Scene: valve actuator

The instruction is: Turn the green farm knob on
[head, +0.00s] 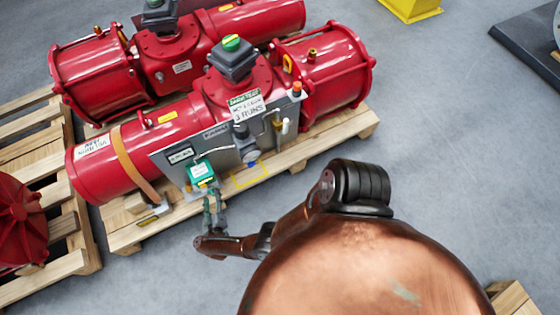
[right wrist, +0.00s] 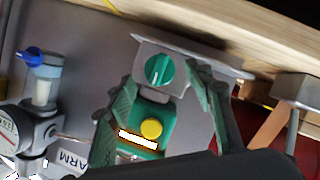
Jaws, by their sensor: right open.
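The green knob (right wrist: 159,70) sits on a grey bracket plate in the right wrist view. Its grip ridge leans slightly to the right at the top. My right gripper (right wrist: 162,78) is open, with one green-grey finger on each side of the knob; I cannot tell whether either touches it. In the head view, the right gripper (head: 213,203) reaches the lower edge of the grey panel (head: 222,158), just below a green box (head: 201,173). The knob cannot be made out there. My left gripper is not in view.
The green box also shows a yellow button (right wrist: 151,128) in the wrist view, between the fingers. A blue-handled valve (right wrist: 36,56) and a gauge (right wrist: 8,140) are at left. Red actuators (head: 125,150) lie on wooden pallets (head: 340,132).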

